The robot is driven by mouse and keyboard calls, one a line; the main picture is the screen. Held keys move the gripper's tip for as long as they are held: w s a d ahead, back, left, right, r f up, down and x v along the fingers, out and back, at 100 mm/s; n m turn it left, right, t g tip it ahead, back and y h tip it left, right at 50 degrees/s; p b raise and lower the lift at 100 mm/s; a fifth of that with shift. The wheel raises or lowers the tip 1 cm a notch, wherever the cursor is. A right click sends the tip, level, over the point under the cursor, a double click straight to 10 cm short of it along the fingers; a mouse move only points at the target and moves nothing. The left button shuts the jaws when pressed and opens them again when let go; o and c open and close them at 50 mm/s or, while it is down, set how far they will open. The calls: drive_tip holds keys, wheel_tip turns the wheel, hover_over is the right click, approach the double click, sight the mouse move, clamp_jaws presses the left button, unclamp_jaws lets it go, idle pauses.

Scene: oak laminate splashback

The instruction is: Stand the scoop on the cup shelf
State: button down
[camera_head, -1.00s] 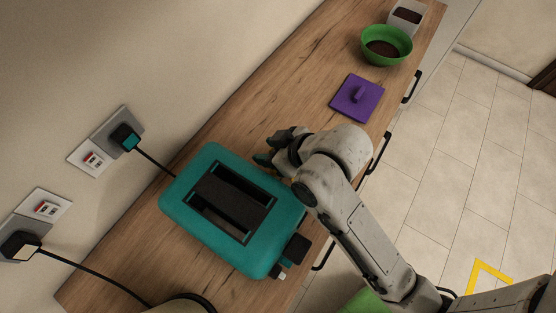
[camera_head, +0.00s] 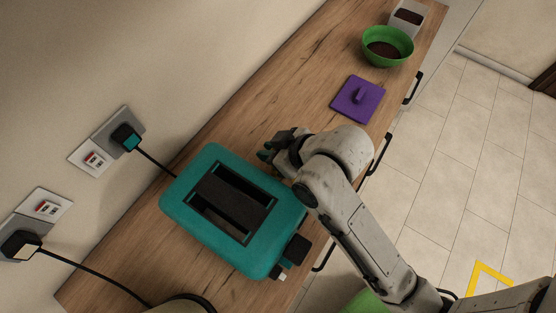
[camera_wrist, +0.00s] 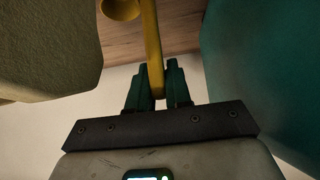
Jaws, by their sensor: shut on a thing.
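A yellow scoop (camera_wrist: 152,45) shows in the wrist view, its long handle between the teal fingers of my gripper (camera_wrist: 157,80). The scoop's round bowl is at the top edge of that view, left of the handle, and partly cut off. My gripper is shut on the handle. In the head view my gripper (camera_head: 272,148) is just beyond the teal toaster (camera_head: 179,205), over the wooden counter; the scoop is hidden there. I cannot pick out the cup shelf in either view.
The toaster fills the right of the wrist view; a pale yellowish block (camera_wrist: 45,45) fills its left. A purple lidded square (camera_head: 345,105), a green bowl (camera_head: 375,57) and a white container (camera_head: 422,22) stand farther along the counter. Cables run from wall sockets.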

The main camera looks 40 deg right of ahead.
wheel_tip(320, 180, up, 10)
drive_tip(key=shift+p, duration=0.35)
